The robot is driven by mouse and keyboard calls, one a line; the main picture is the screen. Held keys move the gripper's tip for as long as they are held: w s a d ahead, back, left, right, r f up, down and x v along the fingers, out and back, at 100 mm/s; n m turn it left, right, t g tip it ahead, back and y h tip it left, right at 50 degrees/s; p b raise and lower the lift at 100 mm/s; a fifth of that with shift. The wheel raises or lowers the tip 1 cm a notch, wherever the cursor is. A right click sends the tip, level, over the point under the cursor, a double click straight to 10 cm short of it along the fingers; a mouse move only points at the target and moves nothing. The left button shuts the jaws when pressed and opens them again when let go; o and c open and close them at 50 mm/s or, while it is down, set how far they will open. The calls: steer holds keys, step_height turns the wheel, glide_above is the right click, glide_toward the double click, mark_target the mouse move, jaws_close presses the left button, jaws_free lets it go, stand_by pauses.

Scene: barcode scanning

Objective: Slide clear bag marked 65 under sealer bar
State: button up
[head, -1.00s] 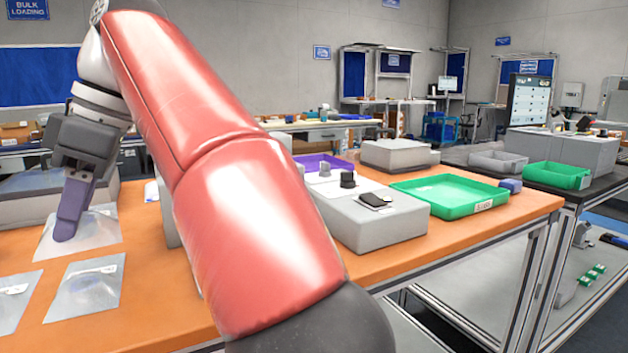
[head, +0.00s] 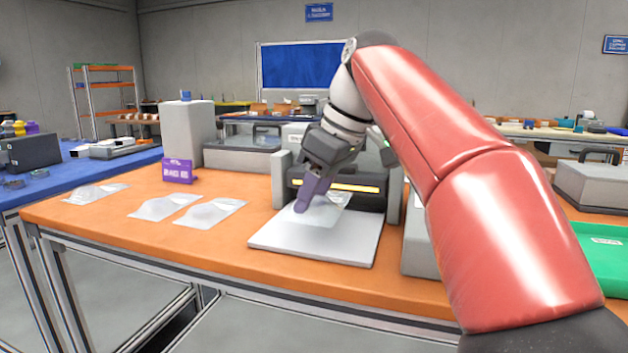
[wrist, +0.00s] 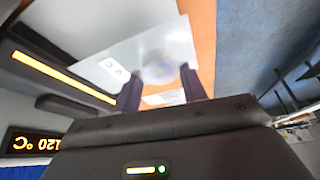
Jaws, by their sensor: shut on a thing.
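The sealer (head: 391,203) is a grey machine with a dark mouth and a glowing amber bar (head: 335,186). A white plate (head: 282,239) lies in front of it. My gripper (head: 305,203) is shut on a clear bag (head: 332,213) above the plate, close to the mouth. The bag's far edge lies near the amber bar; whether it is beneath it I cannot tell. In the wrist view the bag (wrist: 178,40) shows a rounded bulge and a small white label, unreadable here. The fingers (wrist: 160,88) stand on either side of the bulge.
Several clear bags lie left on the orange table, such as one bag (head: 163,207), beside a purple sign (head: 178,171). A tall grey box (head: 187,133) stands behind. A display (wrist: 28,142) reads 120 °C upside down.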

mark_target(314, 218)
step_height(314, 218, down, 2)
steer(key=shift+f, duration=0.1)
step_height(314, 218, down, 2)
steer(key=shift+f+b, duration=0.15)
steer(key=shift+b, duration=0.85)
steer(key=shift+w+d+r+p, duration=0.1)
steer(key=shift+w+r+p, duration=0.25)
steer(key=shift+p, duration=0.2)
steer(key=shift+w+d+f+p, duration=0.1)
steer(key=shift+w+d+p, duration=0.15)
steer(key=shift+w+p, duration=0.3)
steer(key=shift+w+d+f, duration=0.1)
steer(key=shift+w+d, duration=0.15)
steer(key=shift+w, duration=0.4)
steer(key=shift+w+d+f, duration=0.1)
steer(key=shift+w+d, duration=0.1)
steer(key=shift+w, duration=0.5)
steer(key=shift+w+d+f, duration=0.1)
steer(key=shift+w+d, duration=0.15)
steer(key=shift+w, duration=0.4)
steer(key=o, duration=1.1)
